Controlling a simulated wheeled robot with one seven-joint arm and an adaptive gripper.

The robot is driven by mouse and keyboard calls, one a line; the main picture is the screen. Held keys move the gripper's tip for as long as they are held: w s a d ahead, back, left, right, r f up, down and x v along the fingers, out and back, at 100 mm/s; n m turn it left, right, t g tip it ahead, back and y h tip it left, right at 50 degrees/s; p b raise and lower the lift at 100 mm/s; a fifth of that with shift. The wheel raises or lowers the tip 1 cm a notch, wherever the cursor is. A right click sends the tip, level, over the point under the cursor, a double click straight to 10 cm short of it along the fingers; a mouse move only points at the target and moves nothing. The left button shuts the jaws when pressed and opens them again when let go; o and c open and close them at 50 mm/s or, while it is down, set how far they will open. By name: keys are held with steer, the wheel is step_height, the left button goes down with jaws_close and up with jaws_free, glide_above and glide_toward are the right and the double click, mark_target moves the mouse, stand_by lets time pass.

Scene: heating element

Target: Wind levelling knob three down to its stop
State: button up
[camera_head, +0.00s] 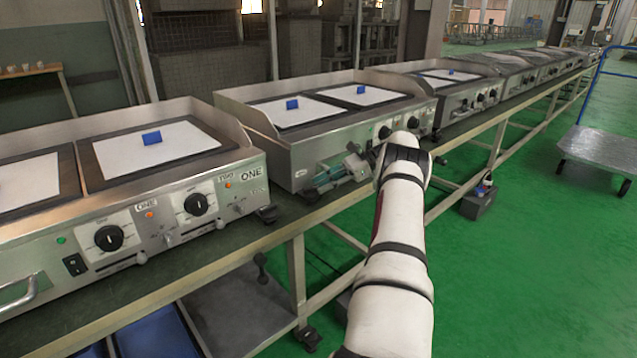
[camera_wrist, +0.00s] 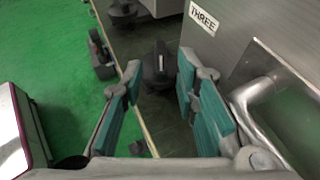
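Levelling knob three is the dark round knob (camera_wrist: 158,68) with a raised bar on top, under the griddle corner by the THREE label (camera_wrist: 203,17) in the wrist view. My gripper (camera_wrist: 157,78) is open, with its teal-padded fingers apart on either side of the knob in that picture. The knob looks a little beyond the fingertips; I see no contact. In the head view my gripper (camera_head: 333,176) is low at the front left of the second griddle (camera_head: 300,155), and a dark foot (camera_head: 310,195) shows just past its fingers.
The griddle's metal front and a curved metal part (camera_wrist: 265,115) lie close on the right in the wrist view. Another dark foot (camera_wrist: 122,14) stands farther along the bench (camera_head: 225,250). Griddle one (camera_head: 150,185) stands to the left.

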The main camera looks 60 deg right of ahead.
mark_target(312, 192)
steer(key=shift+s+m+t+h+p, duration=0.2)
steer(key=shift+m+t+h+p, duration=0.2)
steer(key=shift+m+h+p, duration=0.1)
